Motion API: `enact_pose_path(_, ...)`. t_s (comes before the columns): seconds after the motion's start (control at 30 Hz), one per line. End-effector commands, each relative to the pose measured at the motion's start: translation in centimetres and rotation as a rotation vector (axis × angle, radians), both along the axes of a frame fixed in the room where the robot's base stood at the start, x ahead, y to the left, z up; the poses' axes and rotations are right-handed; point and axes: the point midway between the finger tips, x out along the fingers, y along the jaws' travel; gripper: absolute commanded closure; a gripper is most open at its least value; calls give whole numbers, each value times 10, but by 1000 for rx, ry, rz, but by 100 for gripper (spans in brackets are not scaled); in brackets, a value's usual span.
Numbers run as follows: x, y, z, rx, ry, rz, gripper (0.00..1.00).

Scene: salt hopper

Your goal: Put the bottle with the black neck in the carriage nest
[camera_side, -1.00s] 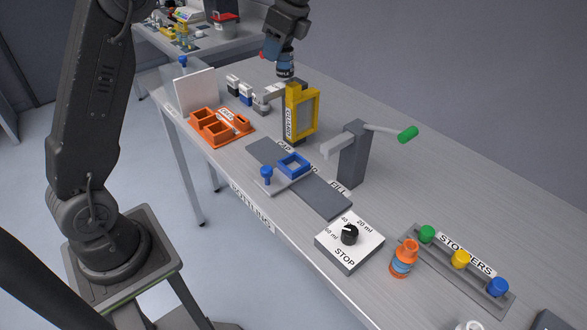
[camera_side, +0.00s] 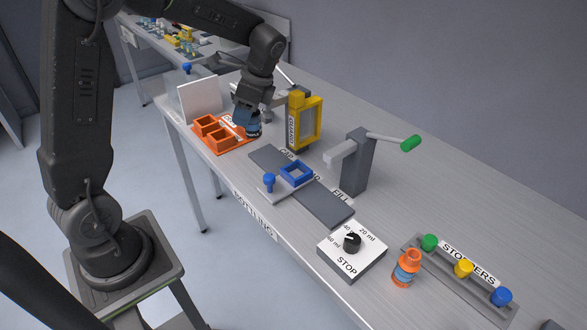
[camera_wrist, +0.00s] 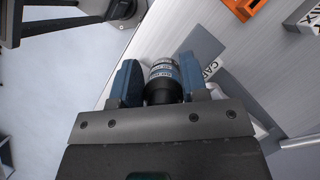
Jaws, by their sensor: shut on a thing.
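My gripper (camera_side: 248,122) is shut on a dark bottle with a pale, lettered band (camera_wrist: 163,72). In the wrist view the bottle sits between the two blue fingers, and its black neck (camera_wrist: 162,91) is nearest the palm. In the side view the bottle's lower end (camera_side: 254,131) shows below the fingers, beside the orange tray; I cannot tell its height above the table. The carriage nest (camera_side: 296,173) is a blue square frame, empty, on the grey track (camera_side: 325,203), to the right of and nearer than my gripper. A blue knob (camera_side: 269,182) stands beside it.
The orange tray (camera_side: 222,147) lies left of my gripper, with a white panel (camera_side: 200,100) behind it. A yellow frame (camera_side: 305,122) and a grey post with a green-handled lever (camera_side: 355,165) stand behind the track. An orange bottle (camera_side: 406,268) and stopper rack (camera_side: 460,280) are at right.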

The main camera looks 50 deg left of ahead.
Motion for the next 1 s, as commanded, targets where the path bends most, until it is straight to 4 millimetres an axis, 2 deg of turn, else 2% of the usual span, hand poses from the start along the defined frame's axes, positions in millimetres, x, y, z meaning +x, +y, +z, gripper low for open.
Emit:
enact_pose_path(0.3, 36, -58, -41, -1, 4, -7, 83)
enact_pose_path(0.5, 54, -84, -60, -1, 2, -5, 83)
enact_pose_path(0.73, 59, -91, -70, 0, 1, -2, 83)
enact_pose_path(1.0, 58, -91, -104, 0, 3, -1, 83)
